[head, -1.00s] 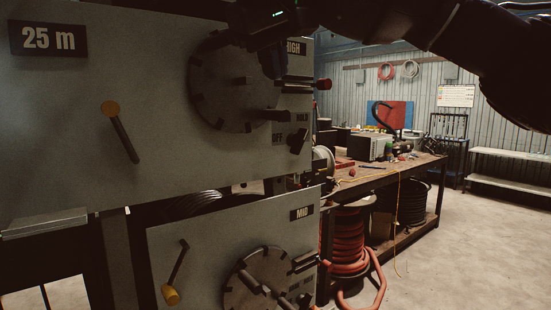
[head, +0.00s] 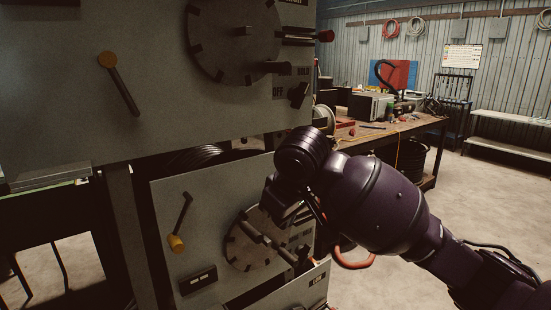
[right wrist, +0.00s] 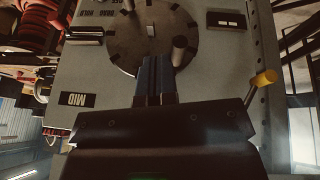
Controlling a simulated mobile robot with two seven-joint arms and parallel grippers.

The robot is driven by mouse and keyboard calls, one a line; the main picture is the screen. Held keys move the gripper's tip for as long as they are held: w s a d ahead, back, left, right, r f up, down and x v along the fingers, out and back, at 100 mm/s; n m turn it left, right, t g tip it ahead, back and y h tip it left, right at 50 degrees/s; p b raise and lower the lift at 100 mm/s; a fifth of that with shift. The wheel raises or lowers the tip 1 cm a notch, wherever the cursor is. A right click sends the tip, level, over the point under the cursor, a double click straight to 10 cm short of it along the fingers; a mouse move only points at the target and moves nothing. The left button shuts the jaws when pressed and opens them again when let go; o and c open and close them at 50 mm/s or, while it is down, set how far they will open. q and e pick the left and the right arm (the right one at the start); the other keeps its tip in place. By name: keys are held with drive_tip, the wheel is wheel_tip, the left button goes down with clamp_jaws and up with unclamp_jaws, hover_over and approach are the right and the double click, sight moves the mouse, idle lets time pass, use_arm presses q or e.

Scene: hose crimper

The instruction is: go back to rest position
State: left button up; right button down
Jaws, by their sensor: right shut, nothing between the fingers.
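My right arm comes in from the right in the head view. Its gripper (head: 276,208) is in front of the lower grey panel (head: 175,255), close to that panel's round dial (head: 243,252), and partly hidden by the wrist. In the right wrist view my right gripper's fingers (right wrist: 157,72) are together and empty. They point at the dial (right wrist: 125,45), near its peg; I cannot tell whether they touch. The MID label (right wrist: 77,99) shows upside down there. My left gripper is in neither view.
The upper panel (head: 60,110) has a larger dial (head: 225,30) and a yellow-tipped lever (head: 120,85). The lower panel has a yellow-knobbed lever (head: 180,225). A cluttered workbench (head: 410,127) stands behind my right arm. The floor (head: 480,195) at right is bare.

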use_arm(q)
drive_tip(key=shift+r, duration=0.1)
use_arm(e)
drive_tip(key=s+d+f+m+y, duration=0.1)
drive_tip(key=s+d+f, duration=0.25)
drive_tip(key=f, duration=0.35)
drive_tip(key=s+d+f+m, duration=0.1)
drive_tip(key=s+d+f, duration=0.25)
drive_tip(key=f, duration=0.25)
drive_tip(key=s+d+f+m+y, duration=0.1)
drive_tip(key=s+d+f+m, duration=0.15)
drive_tip(key=s+f, duration=0.35)
drive_tip(key=s+d+f+m+h, duration=0.2)
drive_tip(key=s+d+f, duration=0.3)
drive_tip(key=s+d, duration=0.45)
drive_tip(key=s+d+f+m+h, duration=0.35)
drive_tip(key=s+d, duration=0.45)
drive_tip(key=s, duration=0.3)
use_arm(q)
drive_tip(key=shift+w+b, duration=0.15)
drive_tip(key=shift+b, duration=0.2)
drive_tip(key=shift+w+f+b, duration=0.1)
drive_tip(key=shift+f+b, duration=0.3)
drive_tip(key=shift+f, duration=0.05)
use_arm(e)
drive_tip(key=w+f+n+t+y, duration=0.1)
drive_tip(key=w+f+t, duration=0.6)
drive_tip(key=f, duration=0.6)
drive_tip(key=shift+w+a+n, duration=0.35)
drive_tip(key=shift+w+n, duration=0.05)
